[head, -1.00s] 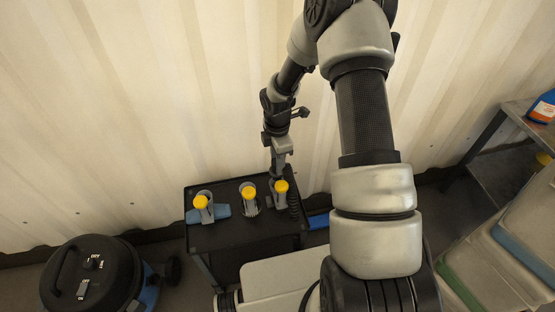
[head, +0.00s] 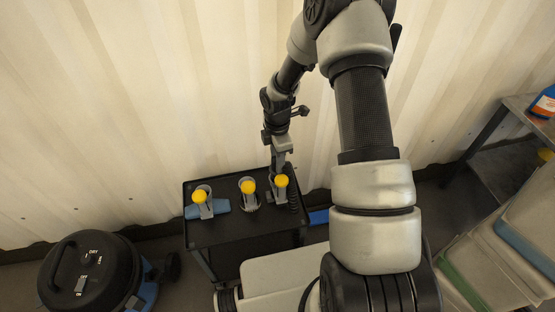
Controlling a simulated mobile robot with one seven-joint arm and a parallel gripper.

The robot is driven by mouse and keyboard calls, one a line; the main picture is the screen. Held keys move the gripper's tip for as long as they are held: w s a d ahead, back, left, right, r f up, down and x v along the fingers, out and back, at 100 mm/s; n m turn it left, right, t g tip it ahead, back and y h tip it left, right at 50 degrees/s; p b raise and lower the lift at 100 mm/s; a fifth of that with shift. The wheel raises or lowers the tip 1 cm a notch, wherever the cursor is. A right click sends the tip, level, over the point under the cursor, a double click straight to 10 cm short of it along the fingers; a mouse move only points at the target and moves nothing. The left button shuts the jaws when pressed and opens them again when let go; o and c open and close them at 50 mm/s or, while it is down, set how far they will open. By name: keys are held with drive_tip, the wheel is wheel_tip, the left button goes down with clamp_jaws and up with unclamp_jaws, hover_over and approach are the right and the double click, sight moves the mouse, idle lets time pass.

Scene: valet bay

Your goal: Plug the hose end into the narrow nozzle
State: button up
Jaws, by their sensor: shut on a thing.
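Three grey fittings with yellow tops stand in a row on a black cart (head: 225,234). The left one (head: 199,196) has a wide blue foot, the middle one (head: 248,187) has a brush-like edge, and the right one (head: 281,182) is the slim narrow nozzle. My gripper (head: 275,176) points down just behind the narrow nozzle and is shut on the hose end, which is mostly hidden. Black ribbed hose (head: 293,200) shows just right of the nozzle. Whether the hose end touches the nozzle I cannot tell.
A black and blue vacuum (head: 90,270) stands at the lower left. A corrugated wall (head: 130,110) rises close behind the cart. A blue piece (head: 319,217) lies right of the cart. Pale bins (head: 500,270) and a shelf (head: 500,160) are at the right.

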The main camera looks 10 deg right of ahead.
drive_tip(key=shift+f, duration=0.15)
drive_tip(key=shift+f+b, duration=0.6)
drive_tip(key=shift+f, duration=0.1)
drive_tip(key=shift+f, duration=0.15)
idle(0.4)
drive_tip(key=shift+f+b, duration=0.75)
drive_tip(key=shift+f, duration=0.2)
drive_tip(key=shift+f, duration=0.15)
